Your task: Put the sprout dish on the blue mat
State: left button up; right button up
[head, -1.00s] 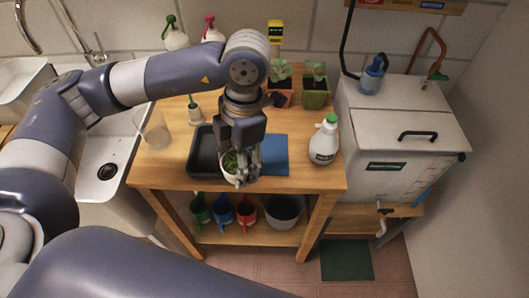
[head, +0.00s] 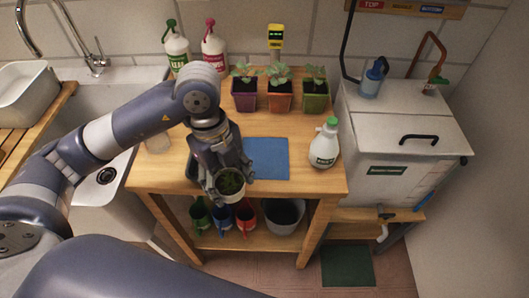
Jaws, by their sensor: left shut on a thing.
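The sprout dish (head: 230,183) is a small round white dish with green sprouts. My left gripper (head: 228,188) is shut on it and holds it near the table's front edge, left of and nearer than the mat. The blue mat (head: 267,158) lies flat and bare on the wooden table; my gripper hides part of its left side. My right gripper is not in view.
A clear cup (head: 157,138) stands at the left. A sink (head: 104,178) lies farther left.

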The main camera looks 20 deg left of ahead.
pick_arm(q)
jog(key=p, duration=0.3)
send_over(266, 158)
jog(key=shift+w+a+f, duration=0.1)
jog(key=shift+a+f, duration=0.15)
jog(key=shift+f, duration=0.4)
jog(key=shift+f+p, duration=0.85)
jog(key=shift+f, duration=0.95)
jog(key=shift+w, duration=0.1)
jog(key=shift+f, duration=0.1)
jog(key=o, duration=0.7)
jog(key=shift+f, duration=0.1)
jog(key=o, duration=0.4)
jog(key=shift+o, duration=0.2)
